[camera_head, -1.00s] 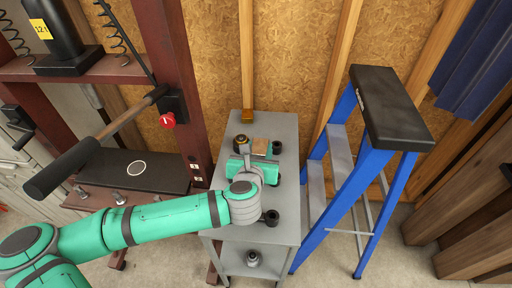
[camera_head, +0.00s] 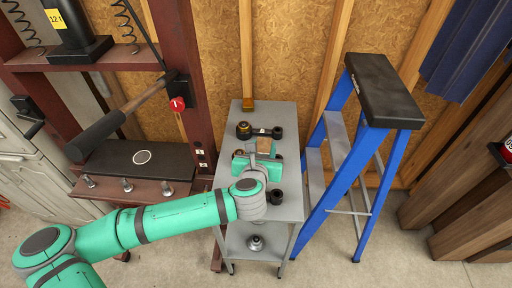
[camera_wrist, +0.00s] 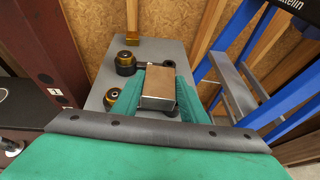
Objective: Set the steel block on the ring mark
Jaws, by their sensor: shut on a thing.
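My gripper (camera_head: 263,158) is shut on the steel block (camera_head: 265,147) above the grey cart. In the wrist view the block (camera_wrist: 158,84) has a brownish top and a bright metal front face, and sits between the teal fingers (camera_wrist: 157,100). Its underside is hidden, so I cannot tell how far it is above the cart top. The ring mark (camera_head: 142,157) is a pale disc on the black plate of the maroon press, left of the cart; the block is well apart from it.
The cart top (camera_head: 284,209) holds several dark and brass round parts, such as this one (camera_head: 243,130). The maroon press post (camera_head: 197,100) rises between cart and plate. The press handle (camera_head: 118,120) reaches out above the plate. A blue stepladder (camera_head: 330,200) stands right of the cart.

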